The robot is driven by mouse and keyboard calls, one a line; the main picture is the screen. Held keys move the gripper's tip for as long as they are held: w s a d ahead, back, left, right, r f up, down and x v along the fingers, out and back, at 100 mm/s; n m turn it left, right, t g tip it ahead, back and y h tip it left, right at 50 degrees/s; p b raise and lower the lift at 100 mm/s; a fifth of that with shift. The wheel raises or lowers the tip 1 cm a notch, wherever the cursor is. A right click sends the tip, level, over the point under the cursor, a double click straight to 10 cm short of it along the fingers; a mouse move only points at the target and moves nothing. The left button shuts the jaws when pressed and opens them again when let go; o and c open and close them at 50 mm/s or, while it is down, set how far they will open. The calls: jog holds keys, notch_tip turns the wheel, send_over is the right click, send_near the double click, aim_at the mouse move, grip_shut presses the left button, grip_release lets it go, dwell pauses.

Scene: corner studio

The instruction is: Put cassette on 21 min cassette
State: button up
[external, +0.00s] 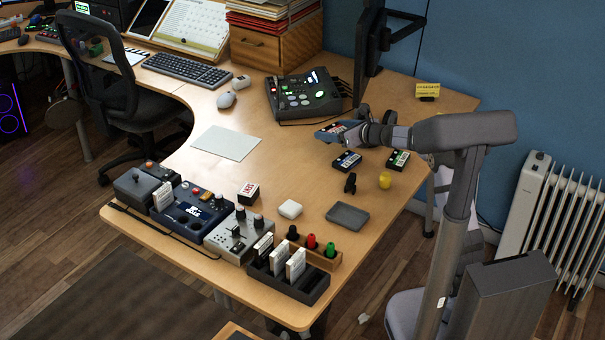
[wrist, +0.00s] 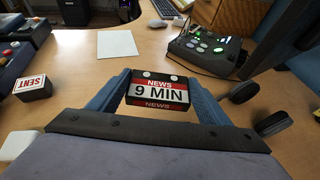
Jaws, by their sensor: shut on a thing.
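My gripper (external: 334,132) is shut on a black cassette with a red and white label. In the wrist view the cassette (wrist: 157,92) reads "NEWS 9 MIN" and sits between the two blue fingers of my gripper (wrist: 160,84). In the external view my gripper holds it above the desk. Two cassettes lie on the desk near and below my gripper: a blue-labelled cassette (external: 347,161) and a green-labelled cassette (external: 398,160). Their print is too small to read, so I cannot tell which is the 21 min one.
A black control panel (external: 303,95) stands behind my gripper. A yellow cylinder (external: 385,180), a small black item (external: 350,183), a grey tray (external: 347,216) and a cassette rack (external: 288,277) stand nearer the front. Bare desk surrounds a paper sheet (external: 226,142) at left.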

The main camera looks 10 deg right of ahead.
jog(key=shift+m+h, duration=0.3)
jog(key=shift+h, duration=0.1)
jog(key=d, duration=0.3)
jog(key=d+r, duration=0.1)
jog(key=shift+w+d+b, duration=0.25)
jog(key=shift+w+b, duration=0.05)
jog(key=shift+s+d+f+m+t+h, duration=0.15)
jog(key=shift+d+f+m+t+h, duration=0.2)
jog(key=shift+f+m+t, duration=0.1)
jog(key=b, duration=0.3)
send_over(346, 161)
jog(key=shift+d+f, duration=0.1)
jog(key=shift+f, duration=3.05)
jog(key=shift+f, duration=0.15)
jog(key=shift+f+b, duration=0.45)
jog(key=shift+f, duration=1.3)
jog(key=shift+f, duration=0.1)
jog(key=o, duration=1)
